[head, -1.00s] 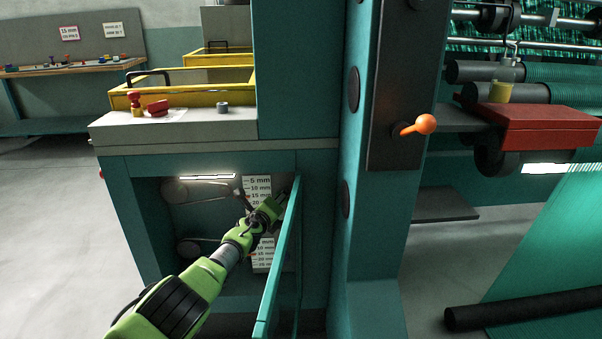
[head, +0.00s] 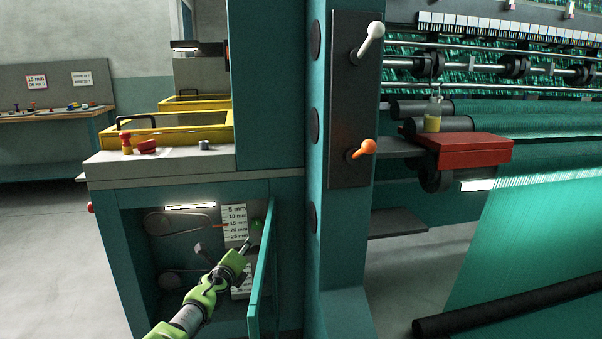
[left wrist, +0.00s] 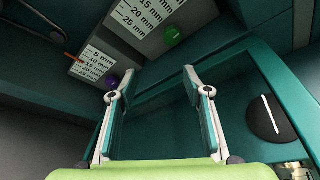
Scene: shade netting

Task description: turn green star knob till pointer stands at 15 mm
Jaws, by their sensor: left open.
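The green star knob (head: 256,229) sits inside the open cabinet, right of the upper white mm scale (head: 234,223). An orange pointer (head: 221,226) is at that scale's left edge, near the 15 mm line; its exact reading is too small to tell. In the left wrist view the green knob (left wrist: 172,34) is beside its scale (left wrist: 143,20), beyond the fingertips. My left gripper (head: 244,244) is open and empty, below the knob and apart from it; the left wrist view shows its spread fingers (left wrist: 151,84). My right gripper is not in view.
A second scale (left wrist: 95,63) with a purple knob (left wrist: 111,82) sits nearby. The open cabinet door (head: 262,285) stands close right of my left gripper. Belt pulleys (head: 165,223) are at the left inside the cabinet. A grey ledge (head: 180,163) lies above.

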